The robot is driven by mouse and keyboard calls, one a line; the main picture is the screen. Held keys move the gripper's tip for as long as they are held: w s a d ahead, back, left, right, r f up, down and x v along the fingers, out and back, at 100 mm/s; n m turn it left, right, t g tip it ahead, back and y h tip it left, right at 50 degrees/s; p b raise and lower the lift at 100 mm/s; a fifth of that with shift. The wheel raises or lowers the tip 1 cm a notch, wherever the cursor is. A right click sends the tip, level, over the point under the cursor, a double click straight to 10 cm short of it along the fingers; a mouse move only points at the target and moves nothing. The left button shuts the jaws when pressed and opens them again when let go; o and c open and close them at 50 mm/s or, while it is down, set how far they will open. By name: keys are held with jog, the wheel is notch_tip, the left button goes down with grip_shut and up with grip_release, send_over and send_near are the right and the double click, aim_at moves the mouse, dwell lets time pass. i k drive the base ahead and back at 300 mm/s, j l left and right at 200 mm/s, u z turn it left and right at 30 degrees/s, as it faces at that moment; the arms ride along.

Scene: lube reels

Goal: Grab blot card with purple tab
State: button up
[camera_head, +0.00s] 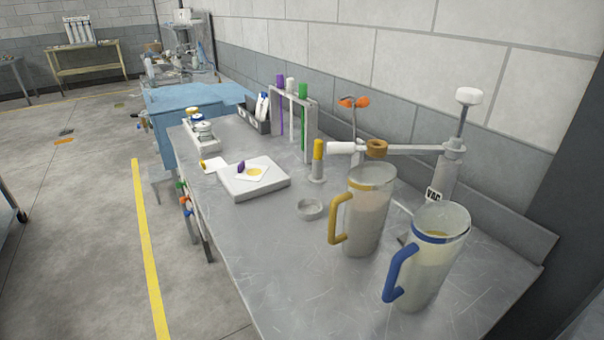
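A white blot card with a purple tab (254,174) lies on a pale square block (262,190) on the metal bench. The card has a yellow round blot, and its purple tab stands at its left corner. Another white card with a yellow-orange tab (213,165) lies on the bench just left of the block, near the bench's left edge. My gripper is not in view.
Two jugs, one with a yellow handle (361,215) and one with a blue handle (428,262), stand at the right. A small dish (310,209), a yellow-topped cylinder (317,162) and a rack with coloured rods (294,120) stand near the block. The front left bench surface is clear.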

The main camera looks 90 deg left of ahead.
aim_at(252, 172)
jog(key=u, duration=2.55)
jog(key=j+z, duration=0.3)
jog(key=i+j+z, duration=0.25)
jog(key=j+z, duration=0.25)
jog(key=j, duration=0.15)
